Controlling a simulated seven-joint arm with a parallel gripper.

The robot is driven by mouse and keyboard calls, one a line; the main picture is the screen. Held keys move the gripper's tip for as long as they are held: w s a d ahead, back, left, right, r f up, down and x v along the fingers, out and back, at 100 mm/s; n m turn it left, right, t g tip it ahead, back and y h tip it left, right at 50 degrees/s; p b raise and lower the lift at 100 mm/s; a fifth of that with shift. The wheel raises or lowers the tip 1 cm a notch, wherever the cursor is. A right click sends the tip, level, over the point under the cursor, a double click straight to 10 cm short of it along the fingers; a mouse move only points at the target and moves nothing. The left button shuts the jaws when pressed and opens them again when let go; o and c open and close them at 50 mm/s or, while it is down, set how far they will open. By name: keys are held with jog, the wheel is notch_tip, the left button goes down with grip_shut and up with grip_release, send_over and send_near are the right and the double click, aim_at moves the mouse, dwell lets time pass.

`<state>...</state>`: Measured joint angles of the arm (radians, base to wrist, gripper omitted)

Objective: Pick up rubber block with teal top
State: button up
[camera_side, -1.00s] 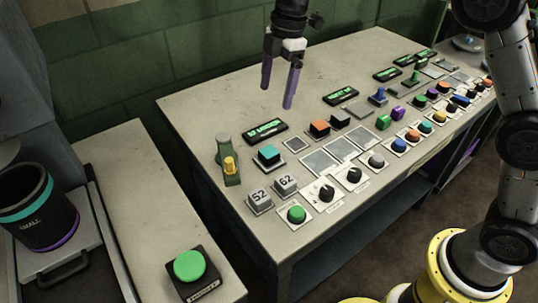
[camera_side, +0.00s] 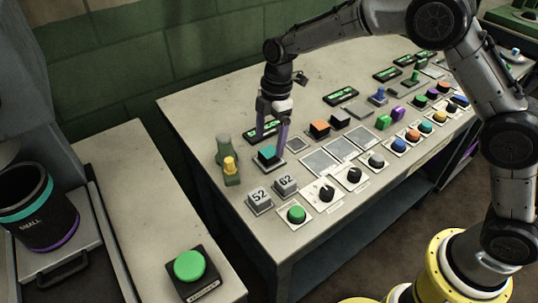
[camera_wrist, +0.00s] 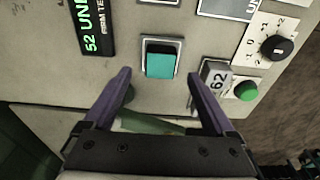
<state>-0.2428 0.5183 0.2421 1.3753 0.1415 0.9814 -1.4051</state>
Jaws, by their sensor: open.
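The rubber block with the teal top (camera_side: 267,153) sits on a square plate at the left end of the control table. In the wrist view the teal block (camera_wrist: 160,63) lies at upper centre, beyond and between my fingertips. My gripper (camera_side: 270,140) is open and empty, with its purple fingers pointing down just behind and above the block. In the wrist view my gripper (camera_wrist: 161,78) shows both fingers spread wide, one on each side of the block's line. I cannot tell the exact height of the fingertips over the table.
An orange-topped block (camera_side: 320,128) is to the right. The table's back left is bare.

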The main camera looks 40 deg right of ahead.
aim_at(269, 151)
jog(key=shift+f, duration=1.7)
grip_shut()
